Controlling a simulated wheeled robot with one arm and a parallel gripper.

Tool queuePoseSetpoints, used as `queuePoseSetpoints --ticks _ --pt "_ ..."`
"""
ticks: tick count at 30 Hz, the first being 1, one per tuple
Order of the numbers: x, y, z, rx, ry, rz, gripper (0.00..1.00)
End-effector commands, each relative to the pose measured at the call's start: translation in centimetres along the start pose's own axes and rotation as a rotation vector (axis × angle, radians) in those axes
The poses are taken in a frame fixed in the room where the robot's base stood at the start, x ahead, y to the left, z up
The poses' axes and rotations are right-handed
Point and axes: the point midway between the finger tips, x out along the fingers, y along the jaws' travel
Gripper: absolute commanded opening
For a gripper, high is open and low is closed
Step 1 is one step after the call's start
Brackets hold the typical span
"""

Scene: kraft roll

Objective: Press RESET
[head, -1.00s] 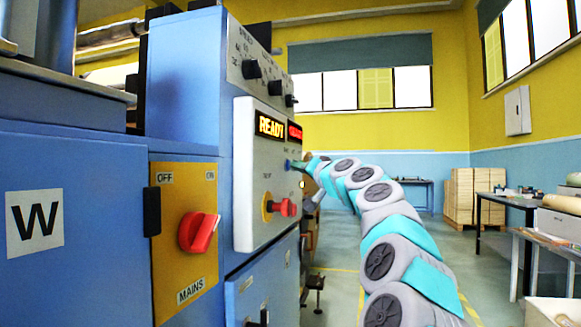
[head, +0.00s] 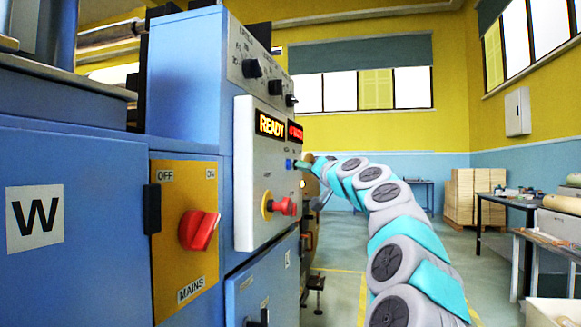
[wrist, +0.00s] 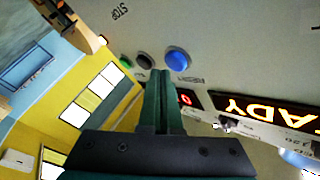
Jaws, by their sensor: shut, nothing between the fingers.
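The blue button (wrist: 177,59) sits on the machine's pale control panel (wrist: 240,45), beside a small label that appears upside down and is hard to read. It also shows in the head view (head: 289,164). My gripper (wrist: 160,72) is shut and empty, its fingertips close to the blue button and slightly to its left in the wrist view. In the head view my gripper (head: 302,163) points at the panel just right of the button, with a small gap showing. The amber display (head: 271,125) reads READY.
Dark (wrist: 144,61) and green (wrist: 126,61) buttons sit beside the blue one. A red display (head: 295,131) is lit next to READY. Below are a red knob on a yellow disc (head: 267,205) and the red MAINS switch (head: 198,230). Open floor lies right of the machine.

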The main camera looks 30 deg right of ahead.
Motion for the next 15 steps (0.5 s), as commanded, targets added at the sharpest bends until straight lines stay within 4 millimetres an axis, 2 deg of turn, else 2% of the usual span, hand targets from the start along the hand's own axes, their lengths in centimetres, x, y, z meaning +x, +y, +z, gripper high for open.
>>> queuePoseSetpoints --ticks 8,15 --pt "-0.3 0.2 -0.2 0.0 0.002 0.0 0.0" --pt "-1.7 1.2 -1.4 0.0 0.007 0.001 0.0"
